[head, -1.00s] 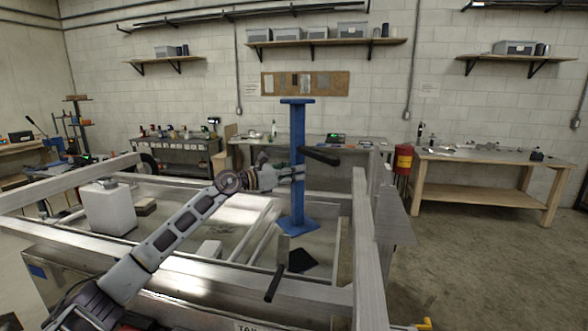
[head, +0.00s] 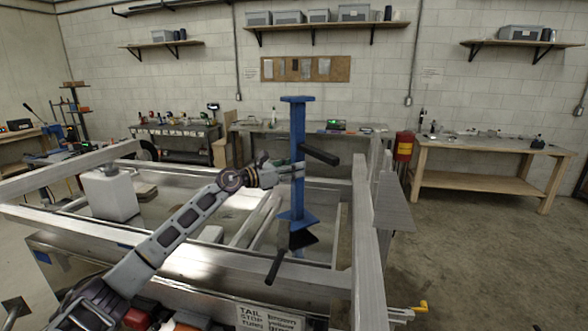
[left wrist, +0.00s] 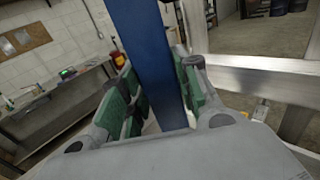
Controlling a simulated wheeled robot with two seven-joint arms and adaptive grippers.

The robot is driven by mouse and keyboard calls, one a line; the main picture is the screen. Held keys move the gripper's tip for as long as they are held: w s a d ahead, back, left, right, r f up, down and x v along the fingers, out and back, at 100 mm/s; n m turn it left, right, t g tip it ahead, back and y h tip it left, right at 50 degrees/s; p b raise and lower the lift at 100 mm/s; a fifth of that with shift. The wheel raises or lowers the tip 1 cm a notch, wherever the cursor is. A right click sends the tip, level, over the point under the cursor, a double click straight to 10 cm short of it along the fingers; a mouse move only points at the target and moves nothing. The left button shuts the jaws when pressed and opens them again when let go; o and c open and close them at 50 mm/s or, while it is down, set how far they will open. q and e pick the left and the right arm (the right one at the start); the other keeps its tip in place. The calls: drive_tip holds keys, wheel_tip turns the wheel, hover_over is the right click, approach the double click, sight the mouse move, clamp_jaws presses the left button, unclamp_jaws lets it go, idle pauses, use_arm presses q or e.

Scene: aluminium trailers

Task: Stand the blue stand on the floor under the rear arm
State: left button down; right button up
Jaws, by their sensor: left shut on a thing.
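The blue stand (head: 297,130) is upright, with a flat top plate and a wider foot plate (head: 298,219). My left gripper (head: 298,171) is shut on its post about mid-height. In the left wrist view the blue post (left wrist: 148,60) runs between the green-padded fingers (left wrist: 160,98). The stand shows within the outline of the aluminium trailer frame (head: 361,220). I cannot tell whether its foot touches the floor. I cannot tell which beam is the rear arm. My right gripper is not in view.
A white container (head: 110,194) stands at the left of the frame. Workbenches (head: 488,146) line the wall. Floor at the right is open.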

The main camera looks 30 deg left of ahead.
use_arm(q)
drive_tip(key=shift+a+f, duration=0.1)
drive_tip(key=shift+f, duration=1.25)
drive_tip(key=c, duration=1.5)
unclamp_jaws()
drive_tip(key=shift+f, duration=0.5)
drive_tip(key=o, duration=0.4)
drive_tip(key=shift+s+d+r, duration=0.15)
drive_tip(key=shift+s+d, duration=0.05)
drive_tip(key=shift+o, duration=0.2)
drive_tip(key=shift+w+a, duration=0.1)
